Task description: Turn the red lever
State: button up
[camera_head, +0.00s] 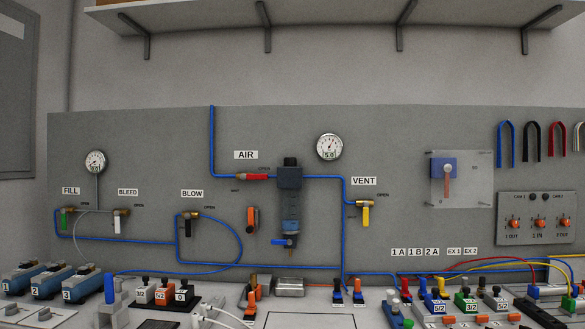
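A red lever (258,177) lies level along the blue air line under the AIR label (246,155), on the upright grey panel. A brass-coloured fitting is at its left end, and small "OPEN" lettering is above its right end. A second reddish handle (447,182) hangs straight down from a blue box on a clear plate at the right. My gripper is not in view, and nothing is seen touching either handle.
Yellow (366,217), black (187,227), green and white valve levers are on the panel. Cylinders, switches and tubes crowd the bench below. A shelf (330,18) overhangs the panel top.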

aim_at(243, 177)
jog(key=u, duration=0.05)
jog(key=k, duration=0.45)
jog(key=u, duration=1.4)
jog(key=i, duration=0.75)
jog(key=z, duration=0.8)
jog(key=i, duration=0.55)
jog(key=z, duration=0.65)
